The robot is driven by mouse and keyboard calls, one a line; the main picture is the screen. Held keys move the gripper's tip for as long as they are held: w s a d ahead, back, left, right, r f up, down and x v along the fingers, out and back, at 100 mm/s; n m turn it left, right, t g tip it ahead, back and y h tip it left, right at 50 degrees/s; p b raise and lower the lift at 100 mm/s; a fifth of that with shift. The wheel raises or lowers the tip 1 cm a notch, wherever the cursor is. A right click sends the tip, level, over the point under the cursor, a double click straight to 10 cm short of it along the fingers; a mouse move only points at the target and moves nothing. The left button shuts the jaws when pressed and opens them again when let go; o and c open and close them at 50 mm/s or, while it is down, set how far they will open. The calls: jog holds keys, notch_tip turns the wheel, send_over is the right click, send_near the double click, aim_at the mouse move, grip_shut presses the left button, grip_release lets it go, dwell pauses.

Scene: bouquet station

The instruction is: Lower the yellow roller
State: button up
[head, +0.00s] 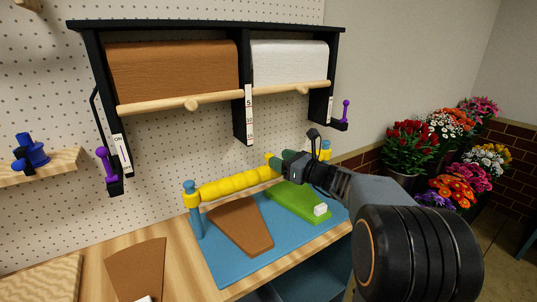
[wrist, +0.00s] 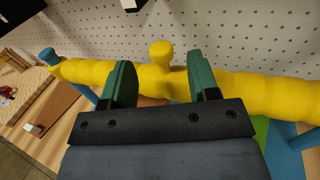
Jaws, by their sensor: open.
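The yellow roller (head: 235,185) is a long, bumpy bar. It spans two blue posts (head: 196,218) above a blue board (head: 225,269), near the post tops. In the wrist view the roller (wrist: 72,70) crosses the whole picture, with a yellow knob (wrist: 161,52) standing up at its middle. My gripper (head: 274,161) is at the roller's middle-right in the head view and hides part of it. In the wrist view the green fingers of my gripper (wrist: 163,84) are apart, one on each side of the knob, overlapping the roller. I cannot tell whether they touch it.
A brown sheet (head: 240,226) and a green sheet (head: 298,203) with a white block lie on the board under the roller. A black rack (head: 245,50) with brown and white paper rolls hangs above. Another brown sheet (head: 136,268) lies at left. Flowers (head: 450,150) stand at right.

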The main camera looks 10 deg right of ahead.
aim_at(269, 154)
jog(key=shift+x, duration=2.55)
jog(key=shift+c, duration=0.4)
grip_shut()
